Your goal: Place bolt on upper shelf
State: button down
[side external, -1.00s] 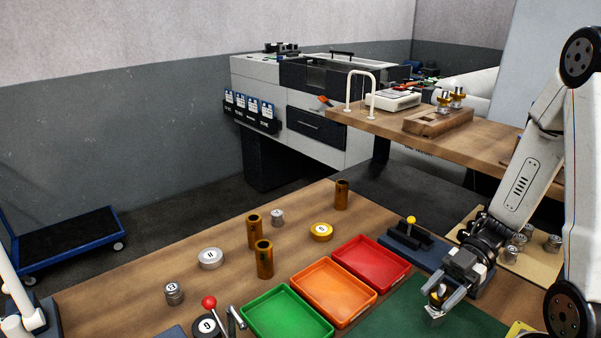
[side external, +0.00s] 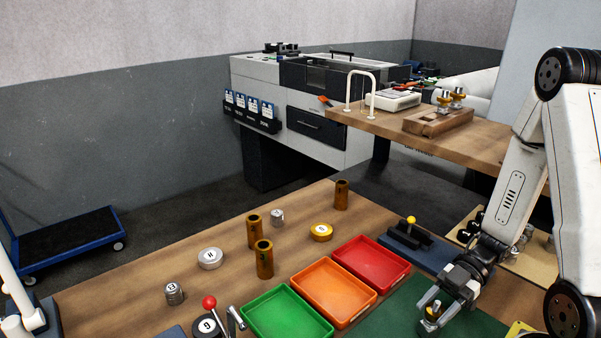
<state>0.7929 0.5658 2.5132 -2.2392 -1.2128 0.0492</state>
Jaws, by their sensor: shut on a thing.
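My gripper (side external: 432,307) is at the lower right, above or at the green mat (side external: 405,318). It is shut on a small brass-and-silver piece, which I take to be the bolt (side external: 433,311). The fingers partly hide it, and I cannot tell whether it touches the mat. The upper shelf (side external: 385,123) is the raised wooden board at the back right, well apart from my gripper. On it a wooden block (side external: 438,122) bears two similar brass-and-silver pieces (side external: 457,96).
Green (side external: 287,314), orange (side external: 333,291) and red (side external: 371,262) trays stand left of my gripper. Brass tubes (side external: 264,259) and metal discs (side external: 210,258) stand farther left. A white arch (side external: 361,88) and a white device (side external: 393,100) stand on the shelf. A yellow-knobbed fixture (side external: 411,232) stands behind the mat.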

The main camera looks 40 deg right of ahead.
jog(key=shift+f, duration=0.1)
jog(key=shift+c, duration=1)
grip_release()
jog(key=v, duration=0.7)
jog(key=shift+d, duration=0.25)
